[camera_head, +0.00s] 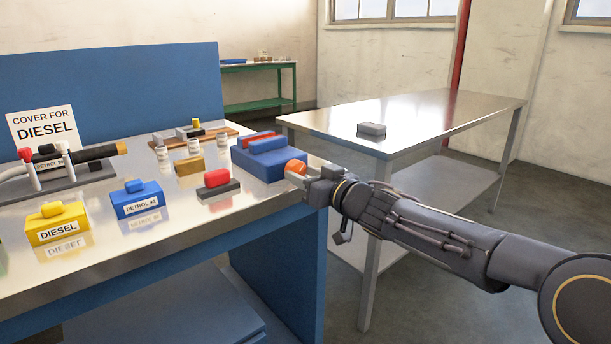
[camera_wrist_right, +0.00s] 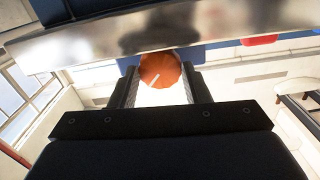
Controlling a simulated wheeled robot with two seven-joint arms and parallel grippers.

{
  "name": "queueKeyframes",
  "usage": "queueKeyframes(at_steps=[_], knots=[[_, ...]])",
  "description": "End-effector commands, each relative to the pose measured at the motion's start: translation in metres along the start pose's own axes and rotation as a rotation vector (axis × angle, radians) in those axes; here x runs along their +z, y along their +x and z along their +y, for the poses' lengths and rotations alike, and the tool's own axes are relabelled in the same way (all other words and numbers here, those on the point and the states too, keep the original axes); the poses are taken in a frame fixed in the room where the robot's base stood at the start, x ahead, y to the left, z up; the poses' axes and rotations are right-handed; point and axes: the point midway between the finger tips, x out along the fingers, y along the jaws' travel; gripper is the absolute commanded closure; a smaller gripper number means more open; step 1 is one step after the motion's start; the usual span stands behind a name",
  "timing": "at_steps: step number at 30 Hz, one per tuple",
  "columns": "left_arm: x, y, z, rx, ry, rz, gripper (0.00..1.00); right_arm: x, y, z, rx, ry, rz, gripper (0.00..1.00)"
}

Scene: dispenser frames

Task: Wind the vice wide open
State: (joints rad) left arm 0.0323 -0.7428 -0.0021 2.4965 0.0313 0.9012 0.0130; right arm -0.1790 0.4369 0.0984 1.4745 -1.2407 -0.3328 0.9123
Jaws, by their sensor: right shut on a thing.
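The blue vice (camera_head: 270,163) sits at the right end of the steel bench top, with a raised blue block on it and a red piece (camera_head: 257,137) behind. How far its jaws stand apart is hard to tell. An orange-red round knob (camera_head: 296,167) is at its right end, by the bench edge. My right gripper (camera_head: 301,177) reaches in from the right and is shut on the knob. In the right wrist view the knob (camera_wrist_right: 160,70) sits between the two fingers, with a pale line on its face. My left gripper is not in view.
A red-and-black block (camera_head: 218,184), a blue PETROL 92 block (camera_head: 136,200) and a yellow DIESEL block (camera_head: 59,224) stand on the bench (camera_head: 190,240). A nozzle (camera_head: 85,156) lies behind by a sign (camera_head: 43,128). A steel table (camera_head: 440,115) holds a grey block (camera_head: 371,129).

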Motion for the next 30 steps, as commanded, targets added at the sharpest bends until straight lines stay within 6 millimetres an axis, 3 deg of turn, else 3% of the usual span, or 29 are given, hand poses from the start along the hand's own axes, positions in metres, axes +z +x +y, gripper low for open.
queueKeyframes(at_steps=[12, 23, 24, 28, 30], knots=[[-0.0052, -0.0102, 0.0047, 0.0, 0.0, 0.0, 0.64, -0.0006, -0.0001, -0.0001, -0.001, -0.415, 0.0, 0.8], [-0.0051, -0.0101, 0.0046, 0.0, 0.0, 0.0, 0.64, -0.0002, -0.0001, -0.0001, -0.001, -0.453, 0.0, 0.8], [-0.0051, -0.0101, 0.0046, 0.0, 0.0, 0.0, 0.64, -0.0002, -0.0001, -0.0001, -0.001, -0.453, 0.0, 0.55], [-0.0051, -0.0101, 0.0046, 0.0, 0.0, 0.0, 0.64, -0.0001, -0.0001, 0.0, -0.001, -0.452, 0.0, 0.38], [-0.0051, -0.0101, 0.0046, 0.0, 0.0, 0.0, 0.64, -0.0001, 0.0, 0.0, -0.001, -0.452, 0.0, 0.36]])
